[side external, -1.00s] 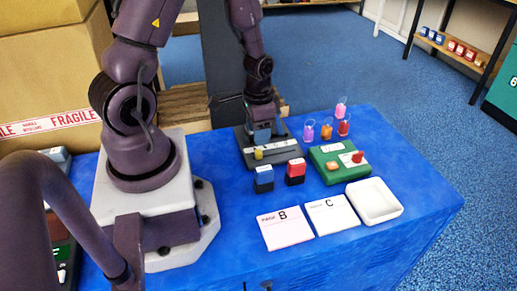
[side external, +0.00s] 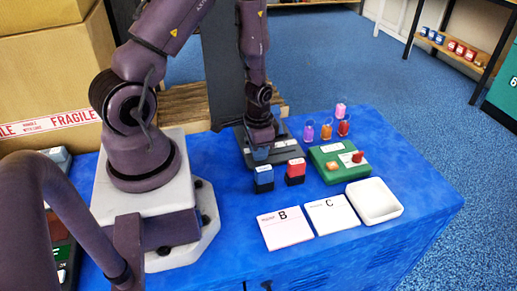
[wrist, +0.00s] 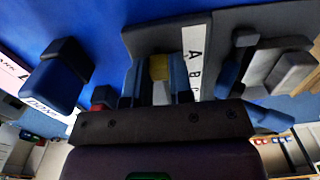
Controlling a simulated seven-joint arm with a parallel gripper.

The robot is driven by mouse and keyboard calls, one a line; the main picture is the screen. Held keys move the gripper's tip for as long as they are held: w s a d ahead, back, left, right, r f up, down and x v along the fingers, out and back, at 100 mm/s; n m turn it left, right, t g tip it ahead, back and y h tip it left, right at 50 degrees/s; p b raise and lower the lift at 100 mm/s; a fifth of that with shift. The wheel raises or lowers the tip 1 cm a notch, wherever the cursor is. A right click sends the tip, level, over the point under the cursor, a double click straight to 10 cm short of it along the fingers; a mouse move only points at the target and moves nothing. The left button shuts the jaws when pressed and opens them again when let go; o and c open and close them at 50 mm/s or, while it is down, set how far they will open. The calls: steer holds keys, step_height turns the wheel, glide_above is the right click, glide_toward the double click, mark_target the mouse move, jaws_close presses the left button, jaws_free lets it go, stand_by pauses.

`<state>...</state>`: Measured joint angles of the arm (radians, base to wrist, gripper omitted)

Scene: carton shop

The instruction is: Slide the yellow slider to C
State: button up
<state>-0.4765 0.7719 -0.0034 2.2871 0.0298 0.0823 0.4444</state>
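The yellow slider (wrist: 159,67) shows in the wrist view on its dark grey base (wrist: 150,37), close to the letter A end of a white strip (wrist: 194,62) lettered A, B, C. My gripper (wrist: 159,80) is down at the slider, with one finger on each side of it. The fingers look very close to its sides; I cannot tell whether they touch it. In the side view my gripper (side external: 261,153) is over the left part of the base (side external: 288,152) and hides the slider.
A blue stamp (side external: 263,176) and a red stamp (side external: 295,174) stand just in front of the base.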

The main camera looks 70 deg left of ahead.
mark_target(280, 153)
steer(key=shift+w, duration=3.05)
jaws_close()
steer(key=o, duration=0.8)
jaws_free()
steer(key=shift+r, duration=0.15)
step_height(280, 153, up, 13)
steer(key=shift+f, duration=0.15)
